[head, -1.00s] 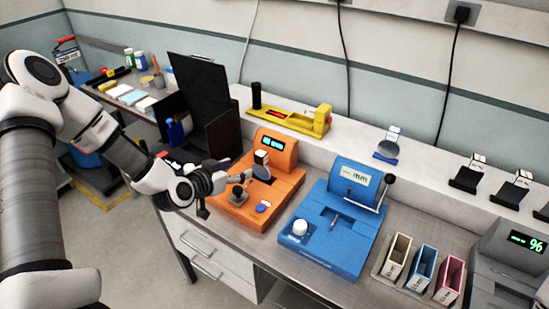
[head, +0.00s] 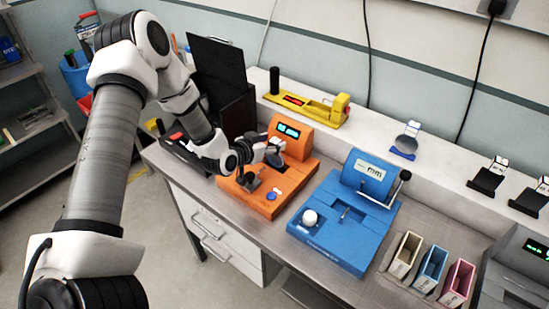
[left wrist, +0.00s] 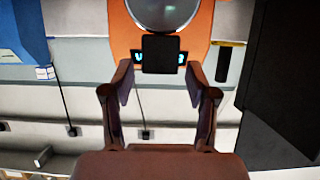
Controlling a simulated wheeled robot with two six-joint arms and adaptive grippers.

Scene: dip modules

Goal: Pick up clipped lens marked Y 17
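A round clear lens (left wrist: 163,10) with a dark square clip (left wrist: 160,54) is at the orange device (head: 262,195); it also shows in the head view (head: 274,157). The mark on the clip cannot be read. My left gripper (head: 262,150) is at the clip, its fingers pointing at it. In the left wrist view the two fingertips (left wrist: 160,76) stand apart on either side of the clip, with a gap on each side. The orange device's display shows partly hidden behind the clip. My right gripper is not in view.
A blue device (head: 345,215) stands right of the orange one, with a blue lens stand (head: 403,153) behind it. A yellow device (head: 305,106) is on the back ledge. A black panel (head: 217,65) rises at the left. Slotted boxes (head: 431,268) stand at the right.

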